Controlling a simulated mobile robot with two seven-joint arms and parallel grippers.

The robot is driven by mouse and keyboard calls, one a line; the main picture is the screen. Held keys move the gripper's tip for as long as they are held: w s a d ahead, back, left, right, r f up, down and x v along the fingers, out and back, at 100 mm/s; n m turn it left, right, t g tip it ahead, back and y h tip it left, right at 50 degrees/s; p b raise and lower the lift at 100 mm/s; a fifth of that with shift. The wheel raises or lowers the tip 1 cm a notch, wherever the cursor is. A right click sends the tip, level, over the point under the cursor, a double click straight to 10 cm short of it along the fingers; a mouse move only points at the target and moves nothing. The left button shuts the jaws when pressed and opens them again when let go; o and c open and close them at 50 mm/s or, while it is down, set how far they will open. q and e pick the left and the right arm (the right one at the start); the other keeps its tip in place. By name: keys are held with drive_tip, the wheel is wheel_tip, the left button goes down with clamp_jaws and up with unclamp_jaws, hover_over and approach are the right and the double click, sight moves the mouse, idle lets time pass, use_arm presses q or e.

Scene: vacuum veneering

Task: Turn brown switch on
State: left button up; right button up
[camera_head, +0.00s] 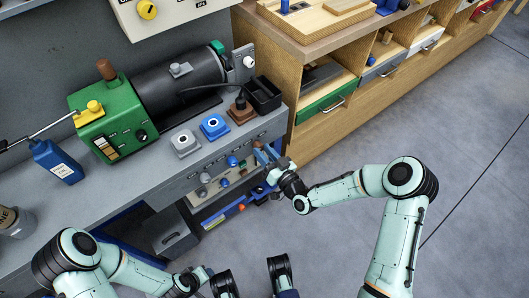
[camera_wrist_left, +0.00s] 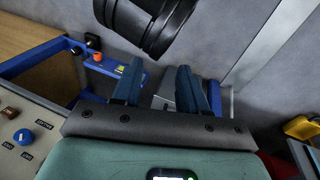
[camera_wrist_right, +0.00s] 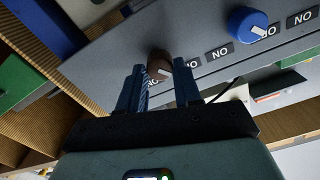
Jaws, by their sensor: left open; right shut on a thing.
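The brown switch (camera_wrist_right: 159,62) is a round brown knob with a white pointer on a grey panel, beside labels reading NO. In the right wrist view, my right gripper (camera_wrist_right: 160,70) has its two blue fingers on either side of the knob, shut on it. In the head view, my right gripper (camera_head: 264,153) is at the front edge of the workbench, and its fingers partly hide the knob. My left gripper (camera_wrist_left: 158,78) is open and empty, low in front of the bench. It also shows at the bottom of the head view (camera_head: 205,271).
A blue knob (camera_wrist_right: 247,24) sits along the same panel. On the grey bench (camera_head: 112,190) are a green machine (camera_head: 115,125) with a black cylinder, and grey (camera_head: 184,143), blue (camera_head: 214,127) and brown (camera_head: 241,112) button boxes. Wooden shelving (camera_head: 305,135) stands right. The floor at right is clear.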

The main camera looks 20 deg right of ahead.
drive_tip(key=m, duration=0.9)
drive_tip(key=shift+p, duration=0.35)
drive_tip(key=m, duration=0.4)
drive_tip(key=shift+f, duration=0.1)
use_arm(q)
drive_tip(key=shift+s+d+r, duration=0.45)
drive_tip(key=shift+s+r, duration=0.2)
drive_tip(key=shift+s, duration=0.2)
use_arm(e)
drive_tip(key=shift+m, duration=1.8)
drive_tip(key=o, duration=1)
drive_tip(key=shift+o, duration=0.2)
use_arm(q)
drive_tip(key=s+r+p, duration=0.1)
drive_tip(key=s+d+r+g+p, duration=0.1)
drive_tip(key=shift+s+d+h, duration=0.15)
drive_tip(key=shift+s+h, duration=0.2)
drive_tip(key=shift+h, duration=0.05)
use_arm(e)
drive_tip(key=v, duration=1.3)
drive_tip(key=shift+s, duration=0.25)
